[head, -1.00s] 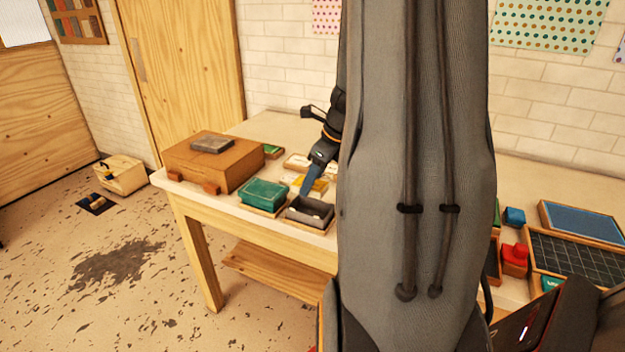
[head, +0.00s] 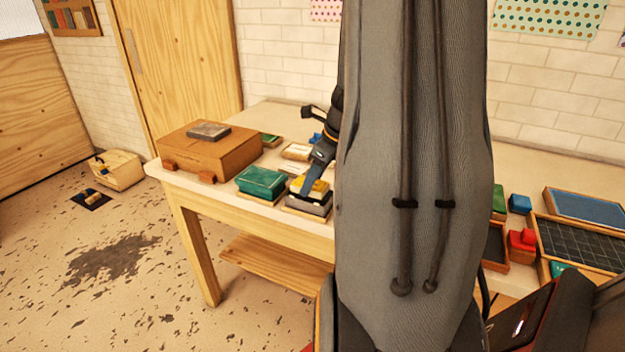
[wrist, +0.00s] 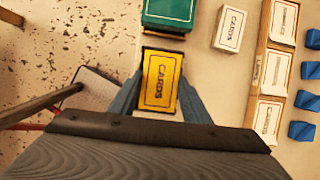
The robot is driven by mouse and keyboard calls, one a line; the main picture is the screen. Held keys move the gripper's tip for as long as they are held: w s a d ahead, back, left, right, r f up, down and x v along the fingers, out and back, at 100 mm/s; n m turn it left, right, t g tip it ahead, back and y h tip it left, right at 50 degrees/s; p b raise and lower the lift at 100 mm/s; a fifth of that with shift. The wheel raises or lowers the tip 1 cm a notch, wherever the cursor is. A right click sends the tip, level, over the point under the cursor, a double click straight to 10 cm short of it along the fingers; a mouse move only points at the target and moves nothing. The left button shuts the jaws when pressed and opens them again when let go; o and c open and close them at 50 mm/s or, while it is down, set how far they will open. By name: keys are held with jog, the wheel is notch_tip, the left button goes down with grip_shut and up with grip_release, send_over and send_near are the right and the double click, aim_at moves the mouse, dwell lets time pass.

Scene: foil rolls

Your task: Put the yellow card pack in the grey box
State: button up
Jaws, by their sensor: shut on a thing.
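The yellow card pack (wrist: 160,80) is between the blue fingers of my gripper (wrist: 158,95) in the wrist view, lying face up. In the head view the yellow pack (head: 318,187) is at my gripper (head: 308,188), over the grey box (head: 309,204) near the table's front edge. My gripper is shut on the pack. In the wrist view the pack covers most of the box, and only dark strips of its inside show around the pack. How deep the pack sits in the box I cannot tell.
A green box (head: 262,181) stands just left of the grey box. A white card pack (wrist: 231,29) and a wooden tray of white packs (wrist: 277,70) lie to the right in the wrist view, with several blue blocks (wrist: 305,95) beyond. A brown case (head: 205,155) stands at the table's left.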

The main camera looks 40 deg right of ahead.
jog(key=o, duration=1.3)
jog(key=v, duration=0.7)
jog(key=shift+s+r+b, duration=0.2)
jog(key=shift+r+b, duration=0.1)
jog(key=shift+r, duration=0.05)
jog(key=s+a+f+n+g, duration=0.1)
jog(key=s+a+f+n, duration=0.1)
jog(key=a+n, duration=0.8)
jog(key=s+a+f+n+g+h, duration=0.1)
jog(key=s+a+f+n, duration=0.1)
jog(key=a+n, duration=0.7)
jog(key=s+a+f+n, duration=0.2)
jog(key=a+f+n, duration=0.1)
jog(key=a+n, duration=0.7)
jog(key=shift+a+f+n+g+h, duration=0.15)
jog(key=shift+n+g+h, duration=0.05)
jog(key=shift+n, duration=0.45)
jog(key=shift+a+f+n+g+h, duration=0.15)
jog(key=shift+a+n+g+h, duration=0.05)
jog(key=shift+n, duration=0.45)
